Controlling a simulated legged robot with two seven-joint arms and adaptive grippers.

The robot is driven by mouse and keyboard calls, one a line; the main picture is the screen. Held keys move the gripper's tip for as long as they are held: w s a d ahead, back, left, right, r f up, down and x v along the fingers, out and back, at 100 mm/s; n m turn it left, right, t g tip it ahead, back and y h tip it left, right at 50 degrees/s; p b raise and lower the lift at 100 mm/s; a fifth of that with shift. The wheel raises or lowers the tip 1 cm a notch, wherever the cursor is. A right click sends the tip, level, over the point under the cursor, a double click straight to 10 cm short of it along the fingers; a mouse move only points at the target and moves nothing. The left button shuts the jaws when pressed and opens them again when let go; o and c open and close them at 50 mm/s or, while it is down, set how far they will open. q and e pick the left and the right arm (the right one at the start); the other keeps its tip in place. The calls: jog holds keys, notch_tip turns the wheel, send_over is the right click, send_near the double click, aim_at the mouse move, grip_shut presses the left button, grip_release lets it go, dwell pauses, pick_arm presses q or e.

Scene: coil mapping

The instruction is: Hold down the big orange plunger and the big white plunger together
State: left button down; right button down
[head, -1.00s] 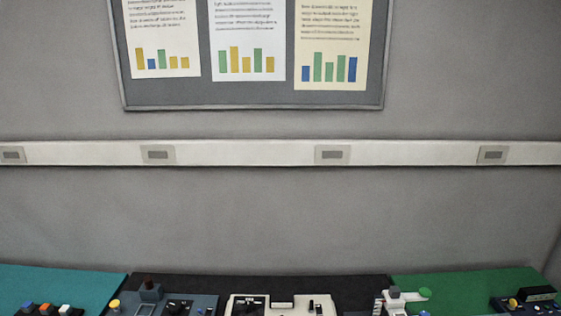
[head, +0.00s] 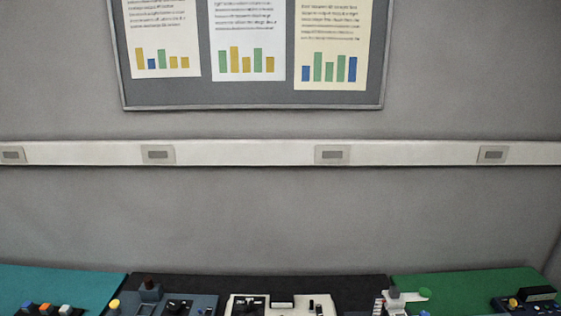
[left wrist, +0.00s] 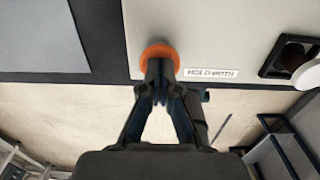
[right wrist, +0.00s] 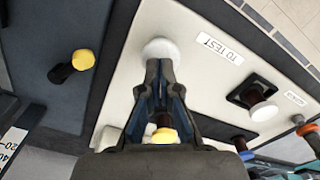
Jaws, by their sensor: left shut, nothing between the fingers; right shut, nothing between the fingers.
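In the left wrist view the big orange plunger (left wrist: 158,52) stands on a cream panel (left wrist: 210,35) beside a "HOLD BOTH" label. My left gripper (left wrist: 159,68) is shut and empty, its fingertips over the plunger's near side. In the right wrist view the big white plunger (right wrist: 161,49) stands on the cream panel beside a "TO TEST" label. My right gripper (right wrist: 159,66) is shut and empty, its fingertips over the plunger's near edge. The fingers partly hide both caps. I cannot tell whether they touch, or how far either plunger is pressed. The head view shows neither gripper.
A white knob in a black square mount (right wrist: 254,98) sits right of the white plunger. A yellow-capped knob (right wrist: 83,60) stands on the dark panel to the left. Other control boxes line the bench (head: 190,285) along the bottom of the head view.

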jog(key=shift+f, duration=0.7)
pick_arm(q)
jog(key=shift+r+p, duration=0.75)
jog(key=shift+r, duration=0.05)
pick_arm(e)
jog(key=shift+r, duration=0.3)
pick_arm(q)
jog(key=shift+f, duration=0.1)
pick_arm(e)
jog(key=shift+f, duration=0.1)
dwell(0.8)
pick_arm(q)
jog(key=shift+f, duration=1.35)
pick_arm(e)
jog(key=shift+f, duration=0.7)
jog(key=shift+s, duration=0.1)
jog(key=shift+s+f, duration=0.1)
jog(key=shift+f, duration=0.05)
dwell(0.4)
pick_arm(q)
jog(key=shift+r, duration=0.8)
pick_arm(e)
jog(key=shift+r, duration=1)
